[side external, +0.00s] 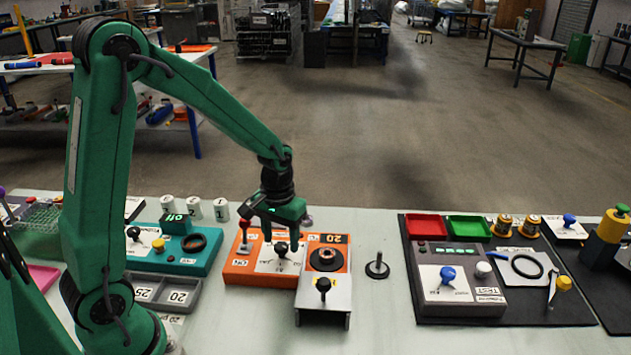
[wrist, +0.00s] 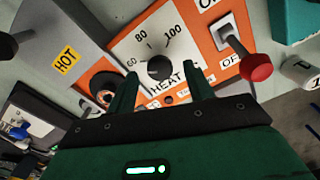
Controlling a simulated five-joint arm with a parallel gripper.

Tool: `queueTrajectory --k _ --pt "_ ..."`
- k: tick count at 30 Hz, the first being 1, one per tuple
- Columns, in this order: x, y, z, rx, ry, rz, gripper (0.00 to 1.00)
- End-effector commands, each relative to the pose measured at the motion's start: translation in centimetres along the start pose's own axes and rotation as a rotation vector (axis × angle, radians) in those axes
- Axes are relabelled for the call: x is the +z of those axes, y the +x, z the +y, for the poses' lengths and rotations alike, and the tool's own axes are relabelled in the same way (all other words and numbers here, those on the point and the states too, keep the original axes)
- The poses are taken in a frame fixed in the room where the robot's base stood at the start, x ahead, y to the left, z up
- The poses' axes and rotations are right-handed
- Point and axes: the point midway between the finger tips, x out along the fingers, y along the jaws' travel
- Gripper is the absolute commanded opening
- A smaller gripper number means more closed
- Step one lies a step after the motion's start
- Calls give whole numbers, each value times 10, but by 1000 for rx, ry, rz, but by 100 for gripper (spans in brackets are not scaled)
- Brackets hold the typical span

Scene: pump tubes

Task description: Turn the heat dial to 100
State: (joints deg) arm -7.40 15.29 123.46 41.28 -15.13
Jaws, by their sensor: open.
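The heat dial (wrist: 159,68) is a black knob on a white plate marked 60, 80 and 100, with HEAT printed beside it. I cannot tell clearly where its pointer stands. It also shows in the side view (side external: 281,249) on the orange box (side external: 240,271). My gripper (side external: 279,222) is above the dial, pointing down. In the wrist view my gripper (wrist: 161,82) is open and empty, with one finger to each side of the dial. Whether the fingers reach down around the knob or stop above it is unclear.
A red-tipped switch lever (wrist: 257,68) marked ON and OFF stands close beside the dial. A metal plate (side external: 323,296) with a black knob adjoins the box on the right. A teal box (side external: 205,262) stands left; a black stud (side external: 377,267) stands right on clear table.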

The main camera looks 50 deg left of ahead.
Motion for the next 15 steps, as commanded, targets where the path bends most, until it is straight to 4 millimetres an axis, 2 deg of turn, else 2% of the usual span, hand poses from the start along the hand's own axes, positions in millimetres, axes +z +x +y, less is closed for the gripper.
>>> queueTrajectory --k 6,15 --pt "0 12 0 0 0 0 52" --pt "0 13 0 0 0 1 50"
